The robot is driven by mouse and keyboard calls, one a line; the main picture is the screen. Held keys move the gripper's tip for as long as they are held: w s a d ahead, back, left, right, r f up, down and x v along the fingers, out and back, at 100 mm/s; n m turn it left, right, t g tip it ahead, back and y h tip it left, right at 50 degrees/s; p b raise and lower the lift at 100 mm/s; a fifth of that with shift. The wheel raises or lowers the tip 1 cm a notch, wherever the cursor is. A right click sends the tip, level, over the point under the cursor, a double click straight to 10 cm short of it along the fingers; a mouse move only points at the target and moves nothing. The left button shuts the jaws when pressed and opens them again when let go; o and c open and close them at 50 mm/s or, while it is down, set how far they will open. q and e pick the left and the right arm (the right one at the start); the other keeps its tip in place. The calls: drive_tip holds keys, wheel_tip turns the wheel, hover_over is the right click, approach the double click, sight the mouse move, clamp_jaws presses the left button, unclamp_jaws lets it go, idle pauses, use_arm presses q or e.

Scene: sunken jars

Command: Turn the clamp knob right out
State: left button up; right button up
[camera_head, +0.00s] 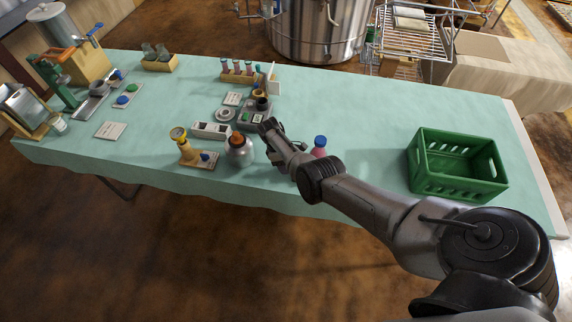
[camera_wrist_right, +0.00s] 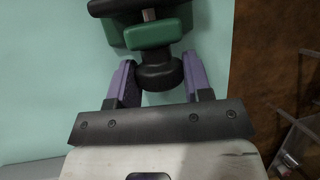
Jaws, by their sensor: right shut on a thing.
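In the right wrist view a black round clamp knob (camera_wrist_right: 158,76) sits below a green clamp body (camera_wrist_right: 153,34), with a short metal screw showing above the body. My right gripper (camera_wrist_right: 160,82) has its two purple fingers closed on either side of the knob, shut on it. In the head view my right arm (camera_head: 325,182) reaches over the front of the table. I cannot make out the fingers or the clamp in that view. My left gripper is not in view.
Beside my right arm stand a round metal flask (camera_head: 240,152) and a blue-capped pink bottle (camera_head: 319,152). A wooden stand (camera_head: 196,155) with a yellow top is left of the flask. A green crate (camera_head: 421,178) stands at the right. The table's back right is clear.

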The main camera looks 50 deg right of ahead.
drive_tip(key=o, duration=0.6)
drive_tip(key=shift+o, duration=0.2)
drive_tip(key=p+v, duration=0.2)
drive_tip(key=v, duration=1.2)
